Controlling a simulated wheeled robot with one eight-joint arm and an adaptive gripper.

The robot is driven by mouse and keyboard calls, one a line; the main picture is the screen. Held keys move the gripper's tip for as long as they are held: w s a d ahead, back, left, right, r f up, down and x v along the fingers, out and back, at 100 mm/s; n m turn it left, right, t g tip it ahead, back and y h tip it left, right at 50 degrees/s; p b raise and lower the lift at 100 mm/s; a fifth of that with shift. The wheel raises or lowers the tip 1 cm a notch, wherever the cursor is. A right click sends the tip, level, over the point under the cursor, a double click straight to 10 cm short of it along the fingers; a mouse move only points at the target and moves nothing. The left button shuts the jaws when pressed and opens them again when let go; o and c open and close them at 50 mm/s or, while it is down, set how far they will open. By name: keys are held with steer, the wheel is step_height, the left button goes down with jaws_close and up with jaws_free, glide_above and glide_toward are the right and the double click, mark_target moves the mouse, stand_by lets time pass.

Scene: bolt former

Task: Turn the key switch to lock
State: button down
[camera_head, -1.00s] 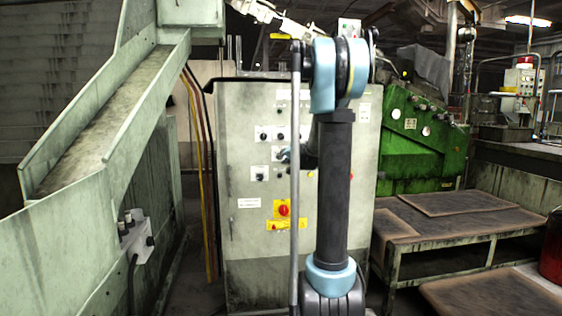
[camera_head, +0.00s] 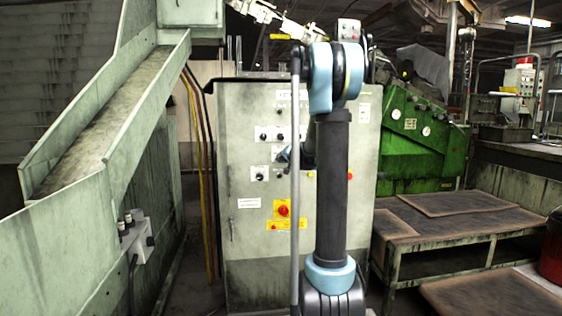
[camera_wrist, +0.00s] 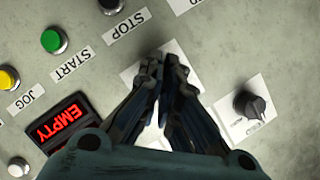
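In the wrist view my gripper (camera_wrist: 165,65) has its two dark fingers drawn together over a white label plate (camera_wrist: 132,75) on the grey panel. The fingers cover the middle of this plate, so the key switch is hidden there. I cannot tell whether a key is between the fingertips. To the right, a black rotary knob (camera_wrist: 250,104) sits on its own white plate, apart from the fingers. In the head view my gripper (camera_head: 283,154) is small and partly hidden by my arm, close to the control cabinet (camera_head: 255,95).
In the wrist view, a green START button (camera_wrist: 53,41), black STOP button (camera_wrist: 109,4), yellow JOG button (camera_wrist: 8,78) and red EMPTY display (camera_wrist: 60,122) lie left of the fingers. In the head view, a chute (camera_head: 110,110) stands left and a low bench (camera_head: 440,220) right.

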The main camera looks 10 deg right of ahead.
stand_by(0.3)
steer(key=shift+w+a+n+h, duration=0.15)
steer(key=shift+n+h, duration=1.2)
steer(key=shift+n, duration=0.7)
steer(key=shift+s+a+n+h, duration=0.1)
steer(key=shift+a+n+h, duration=0.1)
steer(key=shift+n+h, duration=1.5)
steer(key=shift+w+a+n+h, duration=0.15)
steer(key=shift+n+h, duration=0.8)
steer(key=shift+n, duration=1.5)
steer(key=shift+s, duration=0.1)
steer(key=c, duration=1.8)
jaws_free()
steer(key=shift+c, duration=0.2)
